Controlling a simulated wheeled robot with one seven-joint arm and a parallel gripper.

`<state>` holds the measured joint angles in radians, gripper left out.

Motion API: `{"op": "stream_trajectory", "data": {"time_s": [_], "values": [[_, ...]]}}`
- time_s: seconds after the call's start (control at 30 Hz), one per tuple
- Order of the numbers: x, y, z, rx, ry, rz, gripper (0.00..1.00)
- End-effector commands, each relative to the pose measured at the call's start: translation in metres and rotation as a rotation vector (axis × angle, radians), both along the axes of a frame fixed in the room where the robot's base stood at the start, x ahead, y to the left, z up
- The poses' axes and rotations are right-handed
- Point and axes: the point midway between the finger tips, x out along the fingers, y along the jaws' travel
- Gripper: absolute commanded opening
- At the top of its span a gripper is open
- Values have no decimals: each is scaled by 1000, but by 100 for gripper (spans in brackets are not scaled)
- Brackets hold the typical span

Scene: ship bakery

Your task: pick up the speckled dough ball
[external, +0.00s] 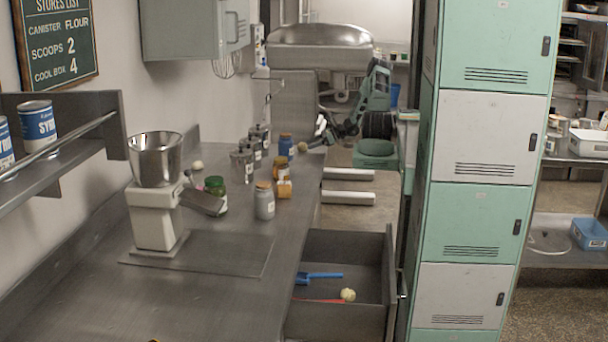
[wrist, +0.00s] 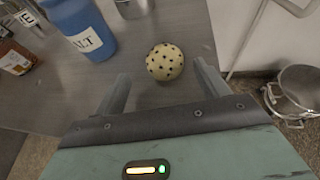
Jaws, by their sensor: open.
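The speckled dough ball (wrist: 165,62) is cream with dark spots and rests on the steel counter in the wrist view. My gripper (wrist: 161,74) is open, with one finger on each side and nearer the camera than the ball. No contact shows. In the external view my gripper (external: 321,138) is at the counter's far right edge, beside the blue jar (external: 286,147). The ball is too small there to make out surely.
The blue salt jar (wrist: 82,27) stands left of the ball, with a brown jar (wrist: 15,58) farther left. A plain pale ball (external: 197,165) lies on the counter, another (external: 348,295) in the open drawer (external: 340,319). A steel pot (wrist: 298,92) is at the right.

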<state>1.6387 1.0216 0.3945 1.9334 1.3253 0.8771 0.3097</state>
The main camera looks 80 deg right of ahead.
Motion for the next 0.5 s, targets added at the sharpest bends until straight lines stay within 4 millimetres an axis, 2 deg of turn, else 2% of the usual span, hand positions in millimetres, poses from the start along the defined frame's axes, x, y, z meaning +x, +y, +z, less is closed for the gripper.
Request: {"op": "stream_trajectory", "data": {"time_s": [0.3, 0.5], "values": [[41, 1, -13, 2, -2, 1, 74], [47, 3, -18, 1, -1, 1, 74]]}}
